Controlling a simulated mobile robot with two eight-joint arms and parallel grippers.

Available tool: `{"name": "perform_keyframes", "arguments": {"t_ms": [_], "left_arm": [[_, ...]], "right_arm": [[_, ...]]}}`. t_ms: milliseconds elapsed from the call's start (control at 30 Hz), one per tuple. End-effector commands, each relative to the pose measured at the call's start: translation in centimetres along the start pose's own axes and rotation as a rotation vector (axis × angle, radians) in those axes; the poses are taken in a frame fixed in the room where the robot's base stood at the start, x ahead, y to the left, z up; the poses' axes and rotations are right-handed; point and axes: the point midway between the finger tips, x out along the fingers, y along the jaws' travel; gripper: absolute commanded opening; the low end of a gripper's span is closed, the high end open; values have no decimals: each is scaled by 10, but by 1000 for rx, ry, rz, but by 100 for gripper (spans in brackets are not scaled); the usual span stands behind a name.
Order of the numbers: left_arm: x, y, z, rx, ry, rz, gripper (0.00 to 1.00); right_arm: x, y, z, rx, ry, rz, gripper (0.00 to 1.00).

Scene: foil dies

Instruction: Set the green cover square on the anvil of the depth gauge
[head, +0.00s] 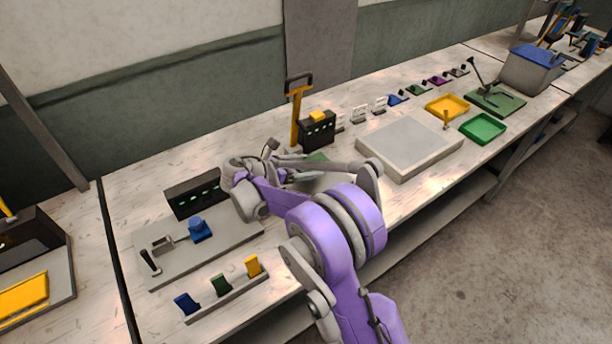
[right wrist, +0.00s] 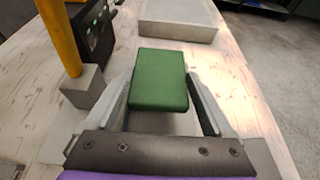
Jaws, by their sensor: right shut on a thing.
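The green cover (right wrist: 160,78), a flat rectangular block, is between the fingers of my right gripper (right wrist: 161,92), which is shut on it. In the head view a bit of the green cover (head: 317,157) shows beyond my purple right arm. A yellow post with a dark handle (head: 296,115) stands just behind; it looks like part of the depth gauge. In the right wrist view the yellow post (right wrist: 60,38) rises from a grey block (right wrist: 83,87) left of the cover. I cannot make out the anvil; the cover and gripper may hide it. My left gripper is not in view.
A dark box with a yellow top (head: 317,130) stands beside the post. A large grey slab (head: 408,145) lies to the right, with yellow (head: 447,106) and green (head: 483,128) trays beyond. At left are a grey plate with a blue block (head: 199,229) and a rack (head: 226,293) of coloured pieces.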

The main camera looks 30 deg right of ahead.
Motion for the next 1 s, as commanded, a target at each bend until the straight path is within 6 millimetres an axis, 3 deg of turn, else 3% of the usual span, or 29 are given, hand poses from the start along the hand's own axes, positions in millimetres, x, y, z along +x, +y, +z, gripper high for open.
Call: {"name": "perform_keyframes", "arguments": {"t_ms": [433,1000], "left_arm": [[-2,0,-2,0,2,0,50],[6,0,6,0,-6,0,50]], "right_arm": [[18,1,-44,0,0,2,21],[22,0,-53,-1,0,1,21]]}}
